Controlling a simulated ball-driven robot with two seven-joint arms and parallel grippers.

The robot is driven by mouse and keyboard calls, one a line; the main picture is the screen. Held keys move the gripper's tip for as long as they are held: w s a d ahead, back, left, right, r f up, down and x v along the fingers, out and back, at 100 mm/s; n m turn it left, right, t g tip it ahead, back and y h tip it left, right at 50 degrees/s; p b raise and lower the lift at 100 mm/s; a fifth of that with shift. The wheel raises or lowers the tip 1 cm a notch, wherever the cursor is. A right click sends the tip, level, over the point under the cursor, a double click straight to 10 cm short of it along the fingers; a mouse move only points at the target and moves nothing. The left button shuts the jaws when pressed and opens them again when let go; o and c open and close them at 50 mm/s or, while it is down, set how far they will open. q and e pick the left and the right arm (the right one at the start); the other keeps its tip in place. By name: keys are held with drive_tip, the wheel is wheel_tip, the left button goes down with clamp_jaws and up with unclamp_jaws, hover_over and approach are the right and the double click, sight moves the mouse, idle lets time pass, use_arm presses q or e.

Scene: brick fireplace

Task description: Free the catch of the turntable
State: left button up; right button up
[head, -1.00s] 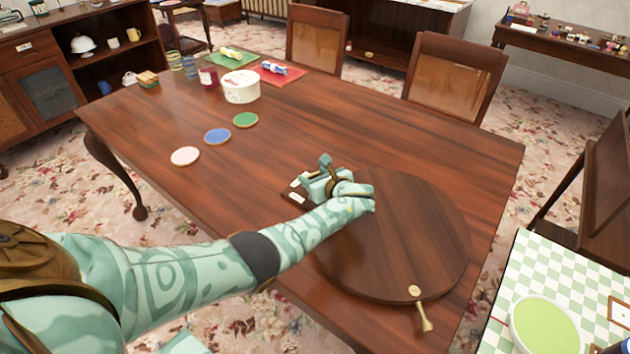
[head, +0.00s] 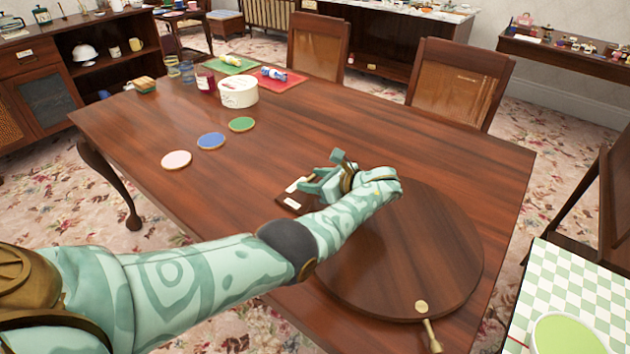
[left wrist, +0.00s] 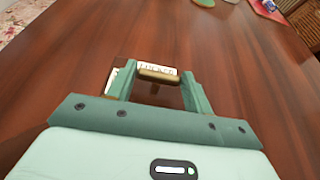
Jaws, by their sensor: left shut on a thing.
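The round dark wooden turntable (head: 420,255) lies on the table's near right part. A brass disc (head: 421,306) and a brass handle (head: 432,334) are at its near edge. At its far left is a small dark plate with white labels (head: 292,203). My left gripper (head: 322,186) is over this plate, with my forearm across the turntable's left part. In the left wrist view a brass bar (left wrist: 157,75), which looks like the catch, sits between the fingers (left wrist: 157,88), shut on it. White printed labels (left wrist: 157,68) show behind it. My right gripper is not in view.
Pink (head: 176,160), blue (head: 211,141) and green (head: 242,124) discs lie on the table (head: 290,120). A white round box (head: 238,93), a red jar (head: 206,82) and two mats stand further back. Chairs (head: 460,85) line the far side. The table's middle is clear.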

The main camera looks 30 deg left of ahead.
use_arm(q)
drive_tip(key=shift+r, duration=0.1)
drive_tip(key=o, duration=1)
drive_tip(key=v, duration=1.6)
drive_tip(key=shift+w+d, duration=0.1)
drive_tip(key=shift+d, duration=0.05)
